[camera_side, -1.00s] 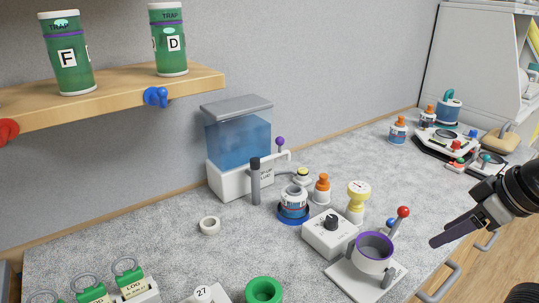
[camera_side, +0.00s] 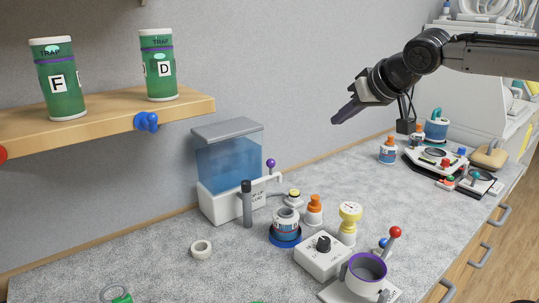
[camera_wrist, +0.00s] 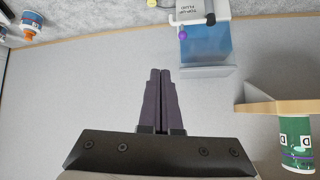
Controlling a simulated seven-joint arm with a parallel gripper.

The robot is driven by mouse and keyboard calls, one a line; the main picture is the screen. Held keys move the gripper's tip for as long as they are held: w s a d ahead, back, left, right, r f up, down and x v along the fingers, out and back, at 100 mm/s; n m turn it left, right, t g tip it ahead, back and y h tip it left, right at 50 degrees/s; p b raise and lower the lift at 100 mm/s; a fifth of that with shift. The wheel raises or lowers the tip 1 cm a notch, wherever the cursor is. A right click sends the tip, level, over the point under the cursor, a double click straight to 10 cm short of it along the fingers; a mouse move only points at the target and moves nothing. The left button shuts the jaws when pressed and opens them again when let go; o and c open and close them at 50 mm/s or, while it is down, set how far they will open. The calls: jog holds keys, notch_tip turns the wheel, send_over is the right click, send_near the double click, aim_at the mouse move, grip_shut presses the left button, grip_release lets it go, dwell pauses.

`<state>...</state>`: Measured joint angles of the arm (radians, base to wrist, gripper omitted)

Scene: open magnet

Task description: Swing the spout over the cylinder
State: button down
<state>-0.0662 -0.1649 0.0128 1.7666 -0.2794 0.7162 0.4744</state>
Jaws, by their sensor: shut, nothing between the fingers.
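The tank with blue liquid and a grey lid (camera_side: 228,165) stands against the back wall. Its white base carries a purple knob (camera_side: 270,163) and a thin white spout (camera_side: 276,178) reaching right, over the bench. A white cup with a purple rim (camera_side: 367,274) stands at the front right. My gripper (camera_side: 335,121) is shut and empty, high above the bench, right of the tank. In the wrist view the shut fingertips (camera_wrist: 160,72) point near the tank (camera_wrist: 206,45) and purple knob (camera_wrist: 182,33).
A wooden shelf (camera_side: 105,120) with green canisters juts out at upper left. A labelled jar (camera_side: 286,225), orange-topped bottle (camera_side: 314,210), yellow-topped piece (camera_side: 349,222) and dial box (camera_side: 322,257) crowd the bench right of the tank. The air around my gripper is clear.

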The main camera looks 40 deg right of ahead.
jog(key=w+a+f, duration=0.2)
jog(key=w+f, duration=0.2)
jog(key=w, duration=0.3)
jog(key=w+a+f+n+g, duration=0.1)
jog(key=w+a+f, duration=0.1)
jog(key=w+f, duration=0.2)
jog(key=w, duration=0.3)
jog(key=shift+w+f, duration=0.25)
jog(key=shift+f, duration=0.05)
jog(key=x, duration=1)
